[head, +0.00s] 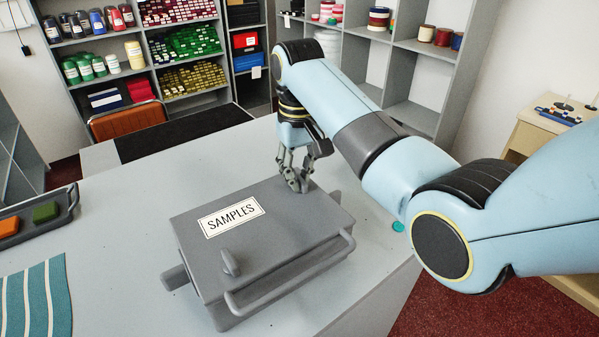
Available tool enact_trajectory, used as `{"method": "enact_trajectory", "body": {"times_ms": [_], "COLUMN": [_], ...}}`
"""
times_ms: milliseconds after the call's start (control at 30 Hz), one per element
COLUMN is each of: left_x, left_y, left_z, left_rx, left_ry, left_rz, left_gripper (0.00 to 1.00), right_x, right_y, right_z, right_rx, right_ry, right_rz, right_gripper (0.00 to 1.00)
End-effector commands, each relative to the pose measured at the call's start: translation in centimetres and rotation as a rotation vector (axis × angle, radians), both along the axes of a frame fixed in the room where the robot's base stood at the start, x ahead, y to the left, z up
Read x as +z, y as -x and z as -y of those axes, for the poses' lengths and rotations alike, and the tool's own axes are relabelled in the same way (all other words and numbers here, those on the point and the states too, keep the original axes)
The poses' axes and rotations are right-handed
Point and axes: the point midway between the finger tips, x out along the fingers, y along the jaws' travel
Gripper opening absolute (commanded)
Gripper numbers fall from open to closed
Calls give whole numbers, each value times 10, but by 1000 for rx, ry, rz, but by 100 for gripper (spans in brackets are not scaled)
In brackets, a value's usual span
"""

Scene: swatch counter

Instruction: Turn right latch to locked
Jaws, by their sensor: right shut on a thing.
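A grey case (270,235) with a white SAMPLES label (232,217) lies on the counter. The left latch, a small upright grey knob (230,262), stands on its lid near the front. My right gripper (299,185) points down at the lid's right part and is shut on the right latch, which its fingers mostly hide. I cannot tell the latch's exact angle. A grey block sticks out of the case's left side (174,277) and a shorter one out of its right side (336,196). My left gripper is not in view.
A bar handle (292,279) runs along the case's front. A dark tray (40,216) with orange and green pieces and a striped teal cloth (38,298) lie at the left. A small teal item (397,227) is near the counter's right edge. The counter between is clear.

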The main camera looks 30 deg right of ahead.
Motion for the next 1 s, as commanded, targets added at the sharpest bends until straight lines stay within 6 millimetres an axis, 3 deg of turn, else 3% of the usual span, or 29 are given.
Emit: {"method": "enact_trajectory", "body": {"times_ms": [300, 833, 867, 1000], "left_x": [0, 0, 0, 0], "left_y": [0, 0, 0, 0], "left_z": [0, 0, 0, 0], "left_rx": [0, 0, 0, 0], "left_ry": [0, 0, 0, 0], "left_rz": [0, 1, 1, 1], "left_gripper": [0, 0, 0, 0], "right_x": [0, 0, 0, 0], "right_y": [0, 0, 0, 0], "right_z": [-1, -2, -2, -2], "right_rx": [118, 141, 141, 140], "right_ry": [0, -1, -1, -1], "right_rz": [0, 0, 0, 0], "right_gripper": [0, 0, 13, 32]}}
